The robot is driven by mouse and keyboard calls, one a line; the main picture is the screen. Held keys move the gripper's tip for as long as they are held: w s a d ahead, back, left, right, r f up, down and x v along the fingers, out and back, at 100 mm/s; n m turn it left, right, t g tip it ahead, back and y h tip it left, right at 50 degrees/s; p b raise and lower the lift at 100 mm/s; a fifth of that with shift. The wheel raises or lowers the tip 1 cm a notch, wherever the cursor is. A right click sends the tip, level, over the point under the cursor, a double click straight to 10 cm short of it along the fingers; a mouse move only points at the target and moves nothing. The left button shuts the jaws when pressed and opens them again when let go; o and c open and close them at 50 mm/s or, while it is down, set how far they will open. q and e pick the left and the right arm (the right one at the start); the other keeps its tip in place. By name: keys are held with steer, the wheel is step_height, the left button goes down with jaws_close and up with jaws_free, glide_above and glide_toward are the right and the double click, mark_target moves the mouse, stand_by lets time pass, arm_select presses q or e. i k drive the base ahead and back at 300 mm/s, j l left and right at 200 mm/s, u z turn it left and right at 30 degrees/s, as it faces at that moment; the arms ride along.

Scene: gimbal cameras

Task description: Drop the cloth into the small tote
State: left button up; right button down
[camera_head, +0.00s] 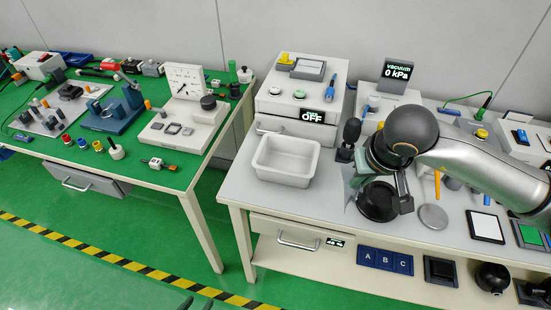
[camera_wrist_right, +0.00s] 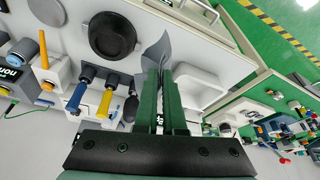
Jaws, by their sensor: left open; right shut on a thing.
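The small tote (camera_head: 285,177) is a white, open, empty-looking bin on the workbench, left of my right arm. It also shows in the right wrist view (camera_wrist_right: 203,82). My right gripper (camera_head: 358,182) is right of the tote, above the bench. In the right wrist view its green fingers (camera_wrist_right: 161,90) are shut on the cloth (camera_wrist_right: 156,52), a thin grey sheet sticking out past the fingertips. In the head view only a small grey part of the cloth (camera_head: 350,204) shows. My left gripper (camera_head: 196,303) shows only its dark fingertips at the bottom edge, apart and empty.
A black round dish (camera_head: 378,203) is beside the right gripper, with a grey disc (camera_head: 433,217) to its right. A dark upright tool (camera_head: 347,140) stands between tote and arm. A white box (camera_head: 298,110) stands behind the tote. A green-topped table (camera_head: 150,170) is at left.

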mark_target(281, 160)
steer(key=i+j, duration=0.15)
steer(key=j, duration=0.2)
steer(key=i+j, duration=0.2)
steer(key=j, duration=0.2)
steer(key=i+j, duration=0.15)
steer(key=j, duration=0.2)
steer(key=z, duration=0.05)
